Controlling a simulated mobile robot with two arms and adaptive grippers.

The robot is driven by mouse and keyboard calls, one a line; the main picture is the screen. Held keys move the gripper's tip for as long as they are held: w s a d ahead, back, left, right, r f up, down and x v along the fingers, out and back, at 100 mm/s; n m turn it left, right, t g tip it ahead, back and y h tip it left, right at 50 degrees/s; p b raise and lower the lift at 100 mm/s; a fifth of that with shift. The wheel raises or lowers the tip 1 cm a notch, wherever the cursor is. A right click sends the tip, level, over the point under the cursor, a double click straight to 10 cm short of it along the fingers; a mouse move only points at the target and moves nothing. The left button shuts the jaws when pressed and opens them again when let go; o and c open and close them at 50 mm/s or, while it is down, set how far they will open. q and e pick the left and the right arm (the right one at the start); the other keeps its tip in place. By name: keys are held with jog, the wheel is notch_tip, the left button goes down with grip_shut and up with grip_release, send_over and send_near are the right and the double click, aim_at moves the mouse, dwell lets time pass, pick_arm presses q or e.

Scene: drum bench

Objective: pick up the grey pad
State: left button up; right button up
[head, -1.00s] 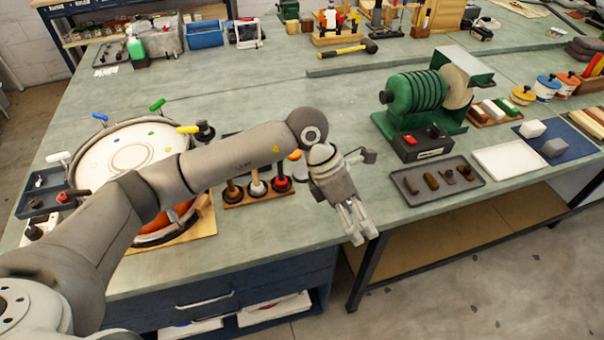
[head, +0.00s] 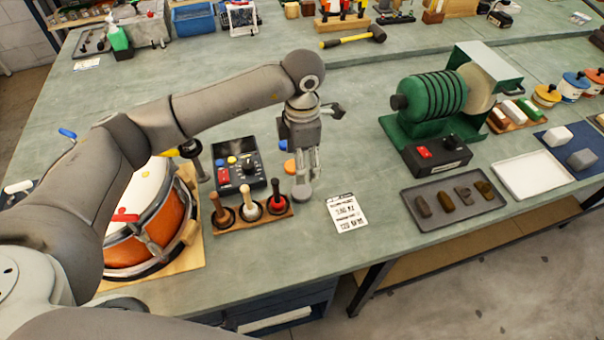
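The grey pad (head: 302,193) is a small round disc on the green bench top, near the row of wooden-handled tools. My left gripper (head: 304,177) comes in from the left and points down, with its fingertips right over the pad's far side. The fingers look apart; whether they touch the pad I cannot tell, as they partly cover it. An orange pad (head: 290,168) and a blue pad (head: 283,145) lie just behind, partly hidden by the gripper. My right gripper is not in view.
A rack of handled tools (head: 248,220) and a black control box (head: 235,178) stand left of the pad. A printed sheet (head: 347,213) lies to its right. A green machine (head: 430,112) and a dark tray (head: 410,197) are farther right. A drum (head: 150,235) is at left.

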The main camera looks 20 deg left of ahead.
aim_at(302, 190)
pick_arm(q)
jog(key=shift+w+a+f+p, duration=0.1)
jog(key=shift+w+f+p, duration=0.1)
jog(key=shift+f, duration=0.3)
jog(key=shift+w+a+f+p, duration=0.1)
jog(key=shift+w+f, duration=0.1)
jog(key=shift+f, duration=0.3)
jog(key=f, duration=0.1)
jog(key=s+f+p, duration=0.1)
jog(key=f, duration=0.1)
jog(key=shift+d+f, duration=0.2)
jog(key=shift+f, duration=0.35)
notch_tip(302, 190, down, 4)
jog(key=shift+r+p, duration=0.2)
jog(key=shift+p, duration=0.85)
jog(key=shift+f, duration=0.5)
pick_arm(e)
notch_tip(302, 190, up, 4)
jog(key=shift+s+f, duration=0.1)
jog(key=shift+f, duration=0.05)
pick_arm(q)
jog(key=c, duration=1)
jog(key=shift+c, duration=0.9)
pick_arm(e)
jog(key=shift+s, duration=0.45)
